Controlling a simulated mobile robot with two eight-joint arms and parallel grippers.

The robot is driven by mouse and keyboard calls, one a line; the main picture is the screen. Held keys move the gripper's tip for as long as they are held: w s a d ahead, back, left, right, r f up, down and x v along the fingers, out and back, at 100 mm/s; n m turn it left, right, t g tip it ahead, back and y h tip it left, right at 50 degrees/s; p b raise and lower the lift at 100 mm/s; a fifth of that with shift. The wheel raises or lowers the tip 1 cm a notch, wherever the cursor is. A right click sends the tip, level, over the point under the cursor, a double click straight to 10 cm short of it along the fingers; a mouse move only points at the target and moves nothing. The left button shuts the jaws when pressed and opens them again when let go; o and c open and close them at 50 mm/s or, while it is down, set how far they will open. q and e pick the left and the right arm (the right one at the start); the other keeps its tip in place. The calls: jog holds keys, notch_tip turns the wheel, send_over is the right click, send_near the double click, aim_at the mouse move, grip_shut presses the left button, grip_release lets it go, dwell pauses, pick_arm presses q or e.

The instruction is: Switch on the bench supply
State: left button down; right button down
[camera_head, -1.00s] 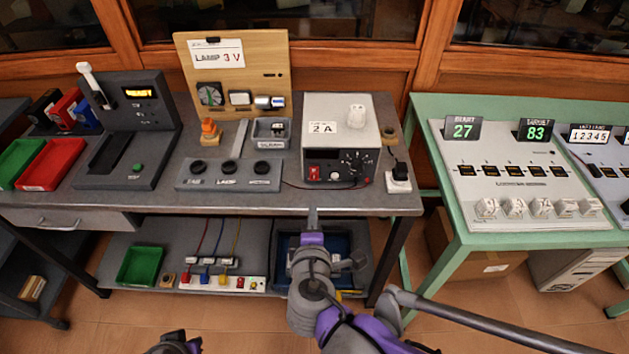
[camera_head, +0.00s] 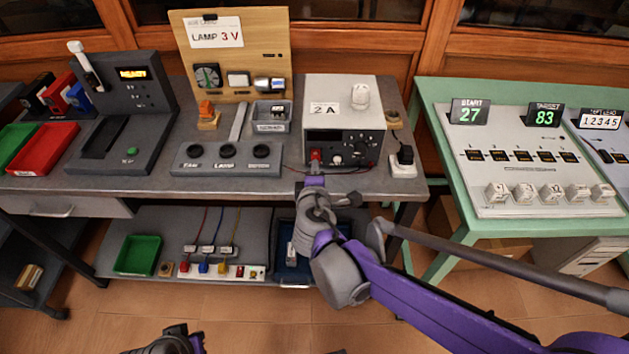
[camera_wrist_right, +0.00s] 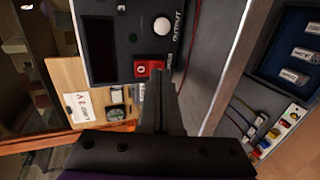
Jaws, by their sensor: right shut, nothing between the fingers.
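The bench supply (camera_head: 343,92) is a pale box with a black front panel, standing on the grey bench with a "2 A" card on top. Its red rocker switch (camera_head: 316,155) is at the lower left of the panel and shows large in the right wrist view (camera_wrist_right: 148,68). The supply's display (camera_wrist_right: 102,36) looks dark. My right gripper (camera_head: 315,173) is shut and empty, its tips right at the switch; contact is not certain. The tips (camera_wrist_right: 162,80) cover part of the switch's edge. My left gripper (camera_head: 175,341) shows only partly at the bottom edge, its jaws unclear.
A grey panel with several black knobs (camera_head: 227,160) lies left of the supply, before a wooden lamp board (camera_head: 235,60). A black plug in a white socket (camera_head: 403,165) stands to its right. A green table (camera_head: 460,232) with counters is further right.

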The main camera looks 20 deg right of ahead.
jog(key=shift+w+d+f, duration=0.15)
jog(key=shift+w, duration=0.35)
jog(key=shift+w+f, duration=0.1)
dwell(0.3)
jog(key=shift+r+p, duration=0.65)
jog(key=shift+r, duration=0.2)
